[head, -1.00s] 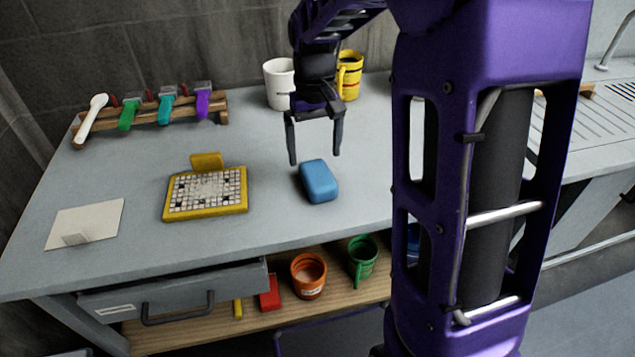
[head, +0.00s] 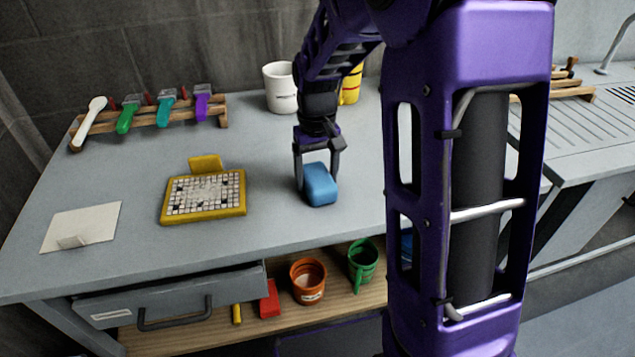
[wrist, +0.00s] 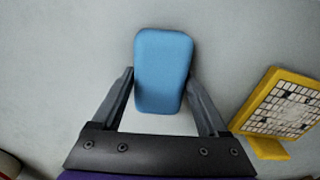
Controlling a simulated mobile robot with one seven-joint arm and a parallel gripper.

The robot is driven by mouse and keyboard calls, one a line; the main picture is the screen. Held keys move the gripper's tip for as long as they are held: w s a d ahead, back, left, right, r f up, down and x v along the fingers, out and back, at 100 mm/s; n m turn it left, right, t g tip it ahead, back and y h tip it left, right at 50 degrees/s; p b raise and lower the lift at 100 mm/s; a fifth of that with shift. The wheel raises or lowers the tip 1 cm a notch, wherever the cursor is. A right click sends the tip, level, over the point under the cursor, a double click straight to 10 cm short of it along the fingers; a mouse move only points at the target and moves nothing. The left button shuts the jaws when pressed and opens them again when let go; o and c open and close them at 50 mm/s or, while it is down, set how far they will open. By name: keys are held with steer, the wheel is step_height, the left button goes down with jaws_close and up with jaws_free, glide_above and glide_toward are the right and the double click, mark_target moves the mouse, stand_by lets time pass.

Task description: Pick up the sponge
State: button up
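The sponge (head: 320,186) is a blue block with rounded edges lying on the grey worktop. My gripper (head: 317,178) is down around it, with one finger on each side. In the wrist view the sponge (wrist: 163,70) sits between the two fingertips of my gripper (wrist: 161,82). The fingertips are close to its sides, the left one against or almost against it. I cannot tell whether they press on the sponge. The sponge appears to rest on the worktop.
A yellow-framed mosaic panel (head: 204,196) lies left of the sponge. A white mug (head: 281,88) and a yellow mug (head: 351,85) stand behind my arm. A white card (head: 82,227) lies front left.

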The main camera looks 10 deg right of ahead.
mark_target(317, 174)
steer(key=c, duration=0.8)
step_height(317, 174, up, 10)
steer(key=shift+p, duration=1)
